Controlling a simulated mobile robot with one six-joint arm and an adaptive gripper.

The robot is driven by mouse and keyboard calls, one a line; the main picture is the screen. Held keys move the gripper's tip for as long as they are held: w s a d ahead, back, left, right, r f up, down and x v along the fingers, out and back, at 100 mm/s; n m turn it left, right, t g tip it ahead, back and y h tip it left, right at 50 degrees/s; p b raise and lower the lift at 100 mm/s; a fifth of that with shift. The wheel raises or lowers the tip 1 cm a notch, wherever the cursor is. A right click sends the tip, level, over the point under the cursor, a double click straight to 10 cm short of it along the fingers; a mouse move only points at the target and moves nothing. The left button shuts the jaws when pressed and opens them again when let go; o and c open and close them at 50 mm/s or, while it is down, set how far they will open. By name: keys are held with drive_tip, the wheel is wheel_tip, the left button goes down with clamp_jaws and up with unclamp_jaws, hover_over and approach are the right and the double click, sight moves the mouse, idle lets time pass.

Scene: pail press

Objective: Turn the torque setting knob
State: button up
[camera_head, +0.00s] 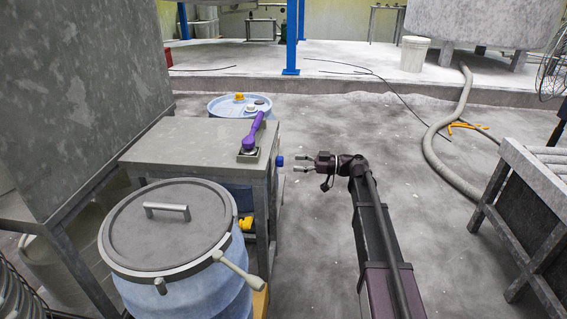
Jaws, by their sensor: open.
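A small blue knob (280,161) sticks out from the right side of a grey metal bench (185,140), near its top edge. It looks like the torque setting knob, but no label can be read. My gripper (297,165) is open and empty, with its fingers pointing left at the blue knob. A small gap shows between the fingertips and the knob. A purple lever (254,131) stands tilted on a dark square base on the bench top.
A lidded blue drum (168,225) stands in front of the bench, its long handle (238,271) reaching right. Another blue drum (228,103) stands behind. A slatted grey frame (535,195) and hose (436,150) are at right. Floor around my arm is clear.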

drive_tip(key=a, duration=0.5)
drive_tip(key=shift+w, duration=0.1)
drive_tip(key=c, duration=0.6)
drive_tip(key=shift+c, duration=0.2)
drive_tip(key=m, duration=0.5)
drive_tip(key=shift+a+m, duration=0.1)
drive_tip(key=shift+m, duration=0.3)
drive_tip(key=m, duration=0.5)
drive_tip(key=shift+m, duration=0.4)
drive_tip(key=o, duration=0.9)
drive_tip(key=shift+s+d, duration=0.2)
drive_tip(key=shift+d, duration=5.9)
